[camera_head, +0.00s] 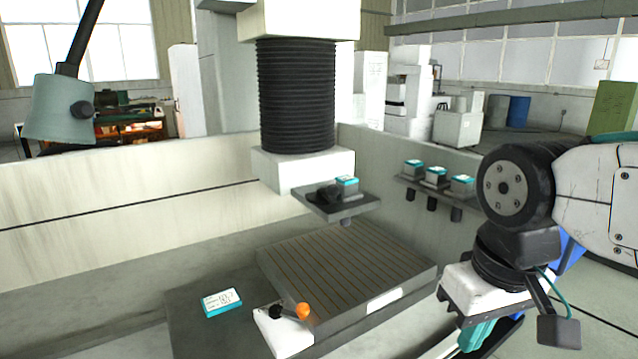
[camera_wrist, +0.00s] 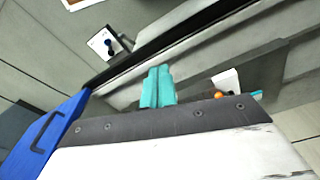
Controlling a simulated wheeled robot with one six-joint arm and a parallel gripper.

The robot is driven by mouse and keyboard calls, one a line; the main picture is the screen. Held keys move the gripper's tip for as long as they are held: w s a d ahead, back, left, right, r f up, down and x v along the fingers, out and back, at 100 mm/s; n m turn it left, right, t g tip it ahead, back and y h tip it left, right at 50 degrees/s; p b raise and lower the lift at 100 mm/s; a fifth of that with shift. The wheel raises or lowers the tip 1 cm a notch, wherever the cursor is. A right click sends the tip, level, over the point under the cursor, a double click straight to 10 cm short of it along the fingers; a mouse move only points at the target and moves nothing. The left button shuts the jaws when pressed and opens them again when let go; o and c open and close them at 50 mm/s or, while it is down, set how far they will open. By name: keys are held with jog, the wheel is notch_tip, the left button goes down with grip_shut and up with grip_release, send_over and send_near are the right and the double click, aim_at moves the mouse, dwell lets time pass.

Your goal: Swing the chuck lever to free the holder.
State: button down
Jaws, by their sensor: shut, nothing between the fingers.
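The lever (camera_head: 294,311) is a short dark arm with an orange ball knob (camera_head: 303,310), on a white block (camera_head: 283,335) at the front corner of the slotted table. The knob (camera_wrist: 218,96) also shows in the wrist view, partly hidden behind my gripper's body. My gripper (camera_head: 482,335) has teal fingers and hangs to the right of the lever, apart from it. In the wrist view its fingers (camera_wrist: 158,87) are together and empty. A grey block with a teal top (camera_head: 346,185) and a black part sit on a dark plate under the machine head; I cannot tell which piece is the holder.
The slotted table (camera_head: 345,270) is bare. A teal-edged card or box (camera_head: 222,302) lies left of the lever. A side shelf (camera_head: 433,190) carries several teal-topped blocks. A lamp (camera_head: 60,108) hangs at upper left. A blue object (camera_wrist: 45,140) shows left in the wrist view.

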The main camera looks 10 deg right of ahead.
aim_at(328, 193)
jog(key=w+d+r+t+y, duration=0.1)
jog(key=w+r, duration=0.3)
jog(key=w, duration=0.7)
jog(key=w+d+r+t+y, duration=0.1)
jog(key=w+r, duration=0.4)
jog(key=w, duration=0.6)
jog(key=w+d+r+n+t+y, duration=0.1)
jog(key=w+d+r+y, duration=0.2)
jog(key=w, duration=0.8)
notch_tip(328, 193, up, 2)
jog(key=shift+w+d+r+t+y, duration=0.15)
jog(key=shift+d+t+y, duration=0.15)
jog(key=w+a+f, duration=0.4)
jog(key=a+f, duration=0.4)
jog(key=shift+a, duration=0.3)
